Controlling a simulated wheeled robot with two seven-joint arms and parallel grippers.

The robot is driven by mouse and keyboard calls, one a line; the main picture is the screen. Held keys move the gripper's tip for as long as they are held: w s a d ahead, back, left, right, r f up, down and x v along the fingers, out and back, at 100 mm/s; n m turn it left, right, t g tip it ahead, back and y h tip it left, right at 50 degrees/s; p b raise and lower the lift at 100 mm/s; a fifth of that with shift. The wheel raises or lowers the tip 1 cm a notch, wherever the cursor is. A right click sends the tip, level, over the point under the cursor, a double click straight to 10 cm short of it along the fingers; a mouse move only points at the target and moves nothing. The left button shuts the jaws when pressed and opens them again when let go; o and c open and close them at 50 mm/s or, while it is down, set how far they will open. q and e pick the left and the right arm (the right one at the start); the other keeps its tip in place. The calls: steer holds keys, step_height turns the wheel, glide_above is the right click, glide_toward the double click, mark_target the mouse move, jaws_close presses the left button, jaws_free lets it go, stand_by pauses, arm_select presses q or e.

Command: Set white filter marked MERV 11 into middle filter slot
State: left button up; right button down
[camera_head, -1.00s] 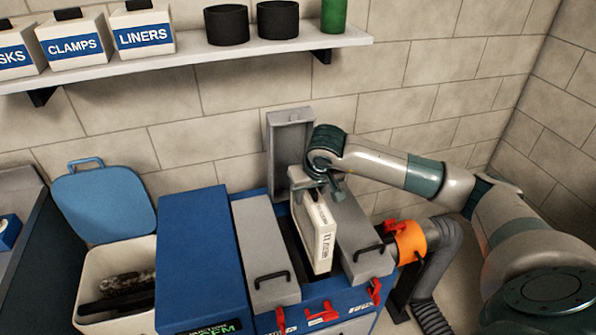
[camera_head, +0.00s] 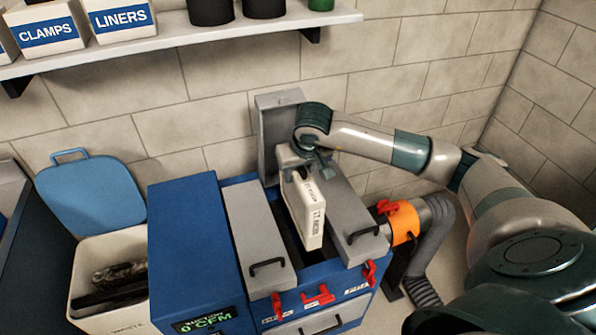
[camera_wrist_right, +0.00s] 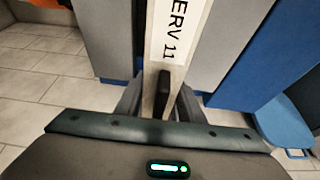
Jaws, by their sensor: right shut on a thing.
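The white filter (camera_head: 305,208) is upright above the middle slot of the blue unit, between two grey lids; in the right wrist view its label (camera_wrist_right: 178,30) reads "ERV 11". My right gripper (camera_head: 312,165) is shut on the top edge of the filter, and its fingers (camera_wrist_right: 160,105) show on both sides of it in the wrist view. The middle filter slot (camera_head: 292,243) is a dark opening under the filter; its grey lid (camera_head: 268,140) stands open at the back. I cannot tell whether the filter's lower edge is inside the slot. My left gripper is not in view.
Closed grey lids lie left (camera_head: 257,235) and right (camera_head: 350,225) of the slot. Red latches (camera_head: 318,294) are on the front. An orange collar (camera_head: 404,222) with a grey hose is at right. An open white bin (camera_head: 85,255) is at left, and a shelf (camera_head: 200,32) is above.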

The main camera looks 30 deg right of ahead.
steer(key=shift+f+b, duration=0.4)
steer(key=shift+f, duration=1.2)
